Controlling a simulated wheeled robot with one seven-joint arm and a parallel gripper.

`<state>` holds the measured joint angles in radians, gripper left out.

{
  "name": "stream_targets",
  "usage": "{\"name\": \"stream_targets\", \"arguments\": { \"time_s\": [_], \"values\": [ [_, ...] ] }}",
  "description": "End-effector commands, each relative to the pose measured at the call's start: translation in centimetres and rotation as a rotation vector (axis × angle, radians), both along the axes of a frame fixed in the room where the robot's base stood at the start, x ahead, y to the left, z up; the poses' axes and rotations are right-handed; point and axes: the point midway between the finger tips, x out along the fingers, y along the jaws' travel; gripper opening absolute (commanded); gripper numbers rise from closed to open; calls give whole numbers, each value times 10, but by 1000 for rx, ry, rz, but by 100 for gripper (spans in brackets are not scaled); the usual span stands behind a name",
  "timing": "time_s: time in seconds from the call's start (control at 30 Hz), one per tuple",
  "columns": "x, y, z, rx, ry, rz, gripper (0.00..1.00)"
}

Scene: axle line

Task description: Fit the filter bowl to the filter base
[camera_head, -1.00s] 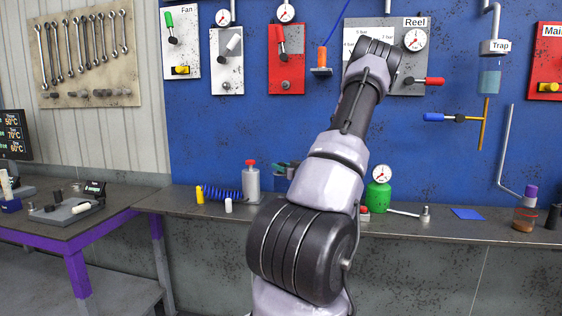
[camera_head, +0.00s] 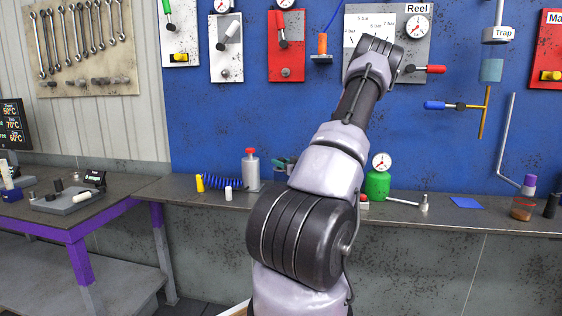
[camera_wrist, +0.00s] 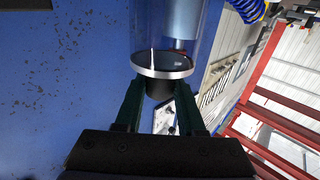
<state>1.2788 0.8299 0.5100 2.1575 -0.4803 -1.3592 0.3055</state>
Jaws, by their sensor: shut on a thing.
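The filter bowl (camera_wrist: 146,35) is a clear tube with a bright ring and a dark stub at its near end in the wrist view. My gripper (camera_wrist: 160,92) is shut on that stub. A smooth grey-blue cylinder (camera_wrist: 185,18) shows at the bowl's far end; I cannot tell whether it is the filter base, or whether it is inside the bowl or behind it. In the head view my arm covers my gripper and the bowl, and I cannot make out the filter base there.
The blue wall carries the Reel panel (camera_head: 391,75), a Trap unit (camera_head: 502,32) with a blue cup below it, and a yellow pipe with a blue handle (camera_head: 434,105). On the bench below stand a green tank (camera_head: 377,186), a grey bottle (camera_head: 251,172) and a blue card (camera_head: 466,203).

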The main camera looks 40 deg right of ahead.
Motion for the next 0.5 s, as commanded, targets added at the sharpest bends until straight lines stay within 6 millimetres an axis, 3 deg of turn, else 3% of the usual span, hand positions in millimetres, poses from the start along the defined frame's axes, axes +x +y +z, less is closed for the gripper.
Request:
{"name": "stream_targets", "arguments": {
  "time_s": [0.5],
  "values": [
    [0, 0, -16, 1, 0, 0, 0]
  ]
}}
